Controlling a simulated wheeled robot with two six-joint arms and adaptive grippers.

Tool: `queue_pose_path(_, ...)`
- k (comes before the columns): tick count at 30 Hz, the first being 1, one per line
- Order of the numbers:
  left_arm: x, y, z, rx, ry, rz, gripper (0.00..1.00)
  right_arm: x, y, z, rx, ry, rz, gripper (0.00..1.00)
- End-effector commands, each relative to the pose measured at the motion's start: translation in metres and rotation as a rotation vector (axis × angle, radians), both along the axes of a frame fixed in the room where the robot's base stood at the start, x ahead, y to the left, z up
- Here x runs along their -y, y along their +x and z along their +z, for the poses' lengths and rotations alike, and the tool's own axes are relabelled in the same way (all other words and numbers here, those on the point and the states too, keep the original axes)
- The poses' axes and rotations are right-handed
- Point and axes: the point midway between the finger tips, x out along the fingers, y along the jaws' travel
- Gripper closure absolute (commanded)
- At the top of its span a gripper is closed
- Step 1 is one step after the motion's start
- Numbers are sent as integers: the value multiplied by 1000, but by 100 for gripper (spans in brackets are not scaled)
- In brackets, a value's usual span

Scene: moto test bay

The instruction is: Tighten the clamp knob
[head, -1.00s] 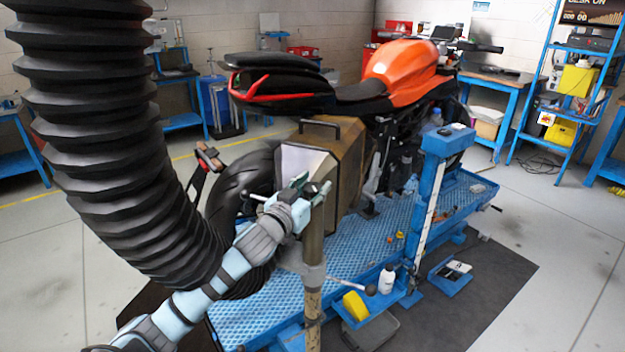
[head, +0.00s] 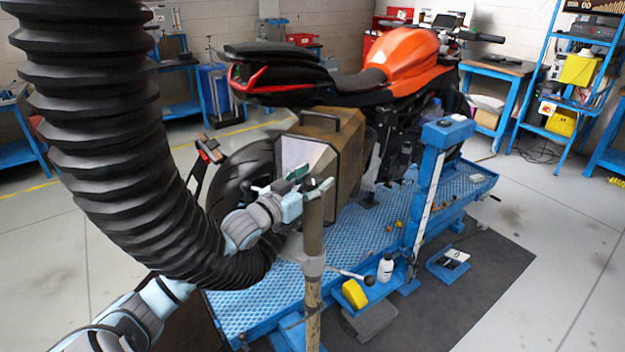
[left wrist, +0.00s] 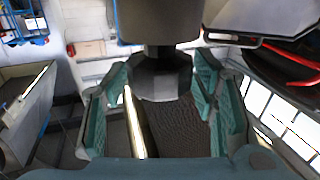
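In the left wrist view a dark faceted knob (left wrist: 160,76) sits on a short shaft under a dark block; I take it to be the clamp knob. My left gripper (left wrist: 161,82) has its teal fingers spread on either side of the knob. Its sides are close to the fingers; contact cannot be made out. In the head view my left gripper (head: 310,181) is at the top of a worn upright post (head: 313,235), in front of a metal box. I cannot make out the knob there. My right gripper is in neither view.
A thick black ribbed hose (head: 95,130) hangs over my left arm at the left. The orange motorcycle (head: 400,68) stands on a blue lift platform (head: 350,225). A white bottle (head: 385,267) and yellow block (head: 355,293) sit nearby.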

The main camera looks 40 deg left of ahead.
Motion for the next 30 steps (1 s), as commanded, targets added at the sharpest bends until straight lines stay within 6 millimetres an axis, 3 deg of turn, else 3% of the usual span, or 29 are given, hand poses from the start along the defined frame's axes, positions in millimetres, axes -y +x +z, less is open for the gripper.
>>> queue_pose_path(11, 0, 0, 4, 1, 2, 0, 37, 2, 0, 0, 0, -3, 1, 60)
queue_pose_path(22, 0, 1, 86, 3, 2, 0, 37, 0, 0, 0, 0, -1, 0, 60)
queue_pose_path(25, 0, 1, 98, 1, 1, 0, 37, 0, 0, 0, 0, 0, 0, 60)
queue_pose_path(30, 1, 1, 100, -1, 1, 0, 37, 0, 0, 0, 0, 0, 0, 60)
